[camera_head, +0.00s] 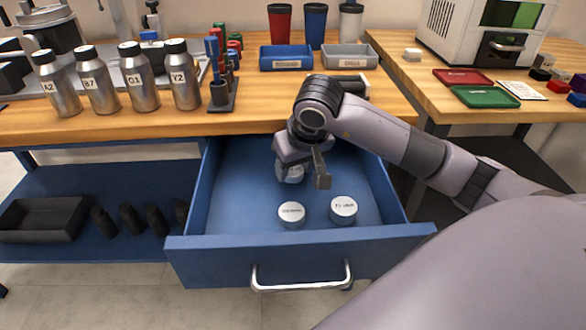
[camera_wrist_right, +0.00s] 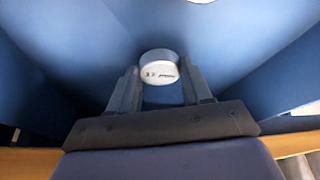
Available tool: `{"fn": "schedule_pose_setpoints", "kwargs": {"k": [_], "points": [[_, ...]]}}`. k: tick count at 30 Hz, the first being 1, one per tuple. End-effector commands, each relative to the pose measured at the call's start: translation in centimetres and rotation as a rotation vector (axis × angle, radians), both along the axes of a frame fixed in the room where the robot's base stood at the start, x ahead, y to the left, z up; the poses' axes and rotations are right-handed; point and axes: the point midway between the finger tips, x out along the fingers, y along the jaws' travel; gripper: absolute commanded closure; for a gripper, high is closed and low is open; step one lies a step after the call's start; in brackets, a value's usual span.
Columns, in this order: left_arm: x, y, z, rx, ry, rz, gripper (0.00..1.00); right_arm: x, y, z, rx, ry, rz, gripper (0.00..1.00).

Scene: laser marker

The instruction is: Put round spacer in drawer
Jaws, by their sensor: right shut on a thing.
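The blue drawer (camera_head: 222,262) is pulled open under the wooden bench. My right gripper (camera_head: 303,174) is down inside the drawer, toward its back. It is shut on a round spacer (camera_head: 291,174), a white-topped disc with a dark printed label. In the right wrist view the spacer (camera_wrist_right: 160,68) sits between the tips of the two dark fingers (camera_wrist_right: 158,84). Whether it touches the drawer floor I cannot tell. My gripper partly hides it in the head view. My left gripper is not in view.
Two similar labelled discs, one at the middle front (camera_head: 291,214) and one to its right (camera_head: 343,209), lie on the drawer floor. Labelled metal bottles (camera_head: 141,78) and blue and grey trays (camera_head: 286,60) stand on the bench (camera_head: 262,112). The drawer's left floor is clear.

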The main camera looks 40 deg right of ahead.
Motion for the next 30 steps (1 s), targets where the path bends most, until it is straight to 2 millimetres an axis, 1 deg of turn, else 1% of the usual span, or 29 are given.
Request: {"fn": "schedule_pose_setpoints", "kwargs": {"k": [1, 2, 3, 5, 13, 17, 18, 20, 21, 30], "points": [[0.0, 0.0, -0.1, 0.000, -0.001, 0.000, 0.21, 0.7, 0.0, -0.1, 0.003, 0.001, -0.002, 0.88], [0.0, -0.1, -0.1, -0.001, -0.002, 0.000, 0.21, 1.0, -0.1, -0.1, 0.003, 0.002, 0.000, 0.88], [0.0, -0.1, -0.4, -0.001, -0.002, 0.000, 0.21, 0.8, -0.1, -0.8, 0.001, 0.005, 0.001, 0.88], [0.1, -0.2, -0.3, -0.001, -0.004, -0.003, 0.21, 0.8, -0.1, -1.2, 0.002, 0.004, 0.000, 0.88], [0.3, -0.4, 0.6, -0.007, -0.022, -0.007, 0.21, 0.8, -0.1, -1.2, 0.000, 0.001, 0.001, 0.88], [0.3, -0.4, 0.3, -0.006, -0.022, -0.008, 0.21, 0.8, -0.1, -1.5, -0.001, 0.000, 0.001, 0.88], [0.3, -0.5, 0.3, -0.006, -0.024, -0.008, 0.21, 0.8, -0.1, -1.6, 0.000, 0.001, 0.001, 0.48], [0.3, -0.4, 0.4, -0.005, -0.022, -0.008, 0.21, 0.8, -0.1, -1.5, 0.000, 0.001, 0.001, 0.28], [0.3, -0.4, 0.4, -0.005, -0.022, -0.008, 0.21, 0.8, -0.1, -1.5, 0.000, 0.001, 0.001, 0.25], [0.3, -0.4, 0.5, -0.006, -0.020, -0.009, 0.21, 0.7, -0.1, -1.3, 0.000, 0.002, 0.001, 0.25]]}}
